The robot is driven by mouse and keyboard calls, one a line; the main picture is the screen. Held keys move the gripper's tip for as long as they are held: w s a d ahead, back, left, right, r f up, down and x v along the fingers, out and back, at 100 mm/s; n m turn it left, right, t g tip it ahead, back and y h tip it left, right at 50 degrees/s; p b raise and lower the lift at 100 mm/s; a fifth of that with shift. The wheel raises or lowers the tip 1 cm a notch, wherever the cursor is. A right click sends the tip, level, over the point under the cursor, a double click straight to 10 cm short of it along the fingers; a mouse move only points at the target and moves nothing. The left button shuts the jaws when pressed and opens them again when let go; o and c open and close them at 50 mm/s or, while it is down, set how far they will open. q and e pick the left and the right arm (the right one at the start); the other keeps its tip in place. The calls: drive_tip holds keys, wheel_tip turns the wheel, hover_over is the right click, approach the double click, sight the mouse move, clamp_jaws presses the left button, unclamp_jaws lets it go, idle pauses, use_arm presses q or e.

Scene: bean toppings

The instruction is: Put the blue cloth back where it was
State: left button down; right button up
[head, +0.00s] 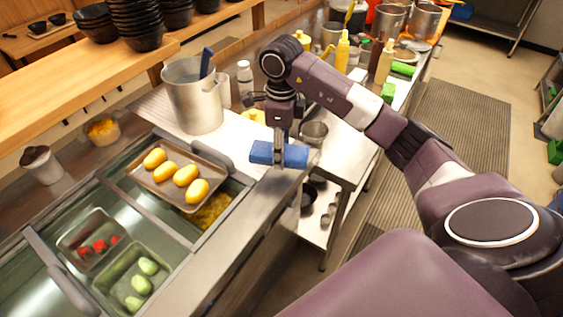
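The blue cloth (295,155) is a small folded block at the right end of the steel counter, by its front corner. My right gripper (279,158) points straight down at the cloth, with a finger in front of its middle, and appears shut on it. The far finger is hidden. I cannot tell whether the cloth touches the counter or is held just above it. My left gripper is not in view.
A steel pot (195,105) stands left of the cloth. A tray of yellow potatoes (171,174) lies over the counter wells. Bottles (342,52) and pans crowd the counter behind my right arm. Black bowls (137,22) are stacked on the wooden shelf (60,85).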

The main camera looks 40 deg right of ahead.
sight(282, 172)
wheel_tip(282, 172, down, 5)
drive_tip(key=shift+f+p, duration=0.2)
drive_tip(key=shift+p, duration=0.45)
drive_tip(key=shift+f, duration=0.25)
drive_tip(key=o, duration=1)
drive_tip(key=shift+r, duration=0.25)
drive_tip(key=shift+r+b, duration=0.35)
wheel_tip(282, 172, up, 10)
drive_tip(key=shift+f+b, duration=0.25)
drive_tip(key=shift+b, duration=0.95)
drive_tip(key=shift+r, duration=0.85)
